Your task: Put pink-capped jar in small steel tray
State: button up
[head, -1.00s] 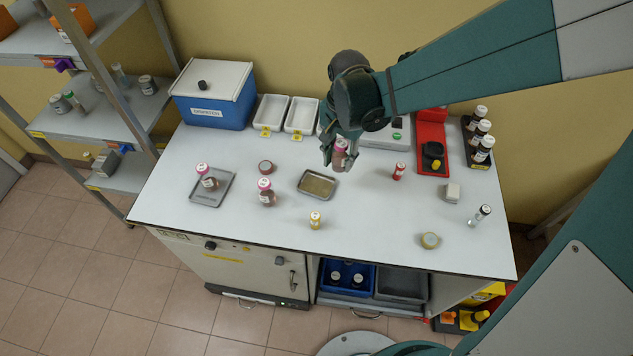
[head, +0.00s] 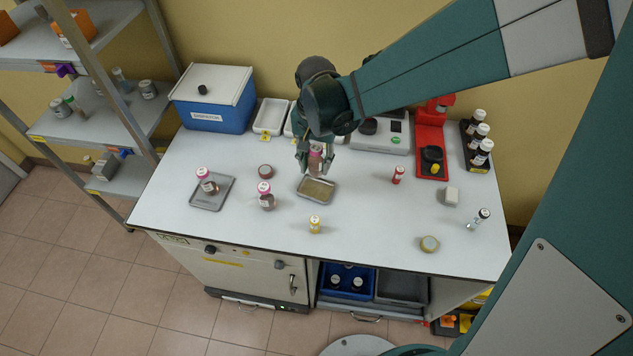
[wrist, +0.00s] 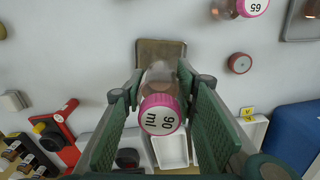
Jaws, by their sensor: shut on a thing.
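My gripper (head: 315,162) is shut on a pink-capped jar (head: 315,160). In the wrist view the jar's cap (wrist: 160,114) reads "90 ml" and the clear body sits between the green fingers. The jar is held upright or nearly so, above the back part of the small steel tray (head: 316,198). The tray also shows in the wrist view (wrist: 148,48), beyond the jar, and no object shows in its visible part. I cannot tell the exact gap between jar and tray.
Another pink-capped jar (head: 266,199) stands left of the tray, and one more (head: 206,182) is on a grey tray (head: 208,203) further left. A red-brown lid (head: 265,171) lies at the left. White bins (head: 269,118) stand behind.

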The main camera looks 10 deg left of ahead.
jog(key=shift+f, duration=2.8)
jog(key=shift+f+b, duration=0.35)
jog(key=shift+f, duration=1.75)
jog(key=shift+f, duration=0.15)
jog(key=o, duration=0.9)
jog(key=shift+r, duration=0.2)
jog(key=shift+r+p, duration=0.45)
jog(key=shift+r, duration=5.55)
